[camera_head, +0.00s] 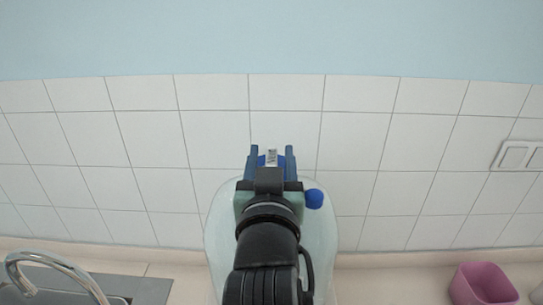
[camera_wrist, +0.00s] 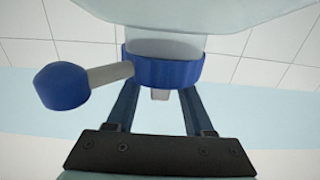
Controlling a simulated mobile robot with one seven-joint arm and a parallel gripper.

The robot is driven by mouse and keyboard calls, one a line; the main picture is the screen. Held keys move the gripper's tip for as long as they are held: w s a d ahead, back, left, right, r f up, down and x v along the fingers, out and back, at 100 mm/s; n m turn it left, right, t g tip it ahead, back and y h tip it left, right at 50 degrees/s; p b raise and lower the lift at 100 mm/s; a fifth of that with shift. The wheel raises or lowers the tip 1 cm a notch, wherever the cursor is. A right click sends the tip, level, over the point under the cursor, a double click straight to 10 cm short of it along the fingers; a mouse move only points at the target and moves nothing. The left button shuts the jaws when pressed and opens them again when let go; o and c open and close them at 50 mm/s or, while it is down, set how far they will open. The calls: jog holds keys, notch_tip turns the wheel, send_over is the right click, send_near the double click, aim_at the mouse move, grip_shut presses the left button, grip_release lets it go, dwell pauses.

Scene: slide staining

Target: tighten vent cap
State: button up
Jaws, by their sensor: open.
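A translucent vessel (camera_head: 218,232) stands behind my arm, with its pale body also at the top of the wrist view (camera_wrist: 190,18). A blue cap (camera_head: 262,160) shows between my gripper's fingers in the head view. In the wrist view the blue cap (camera_wrist: 168,72) circles the vessel's pale neck. My gripper (camera_head: 271,150) is open, one finger on each side of the cap. The far finger ends are hidden behind the cap in the wrist view, so I cannot tell whether they touch it.
A faucet (camera_head: 45,262) is at left, a pink container (camera_head: 483,284) at right. A tiled wall (camera_head: 400,150) stands behind.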

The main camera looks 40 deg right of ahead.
grip_shut()
dwell(0.3)
dwell(1.2)
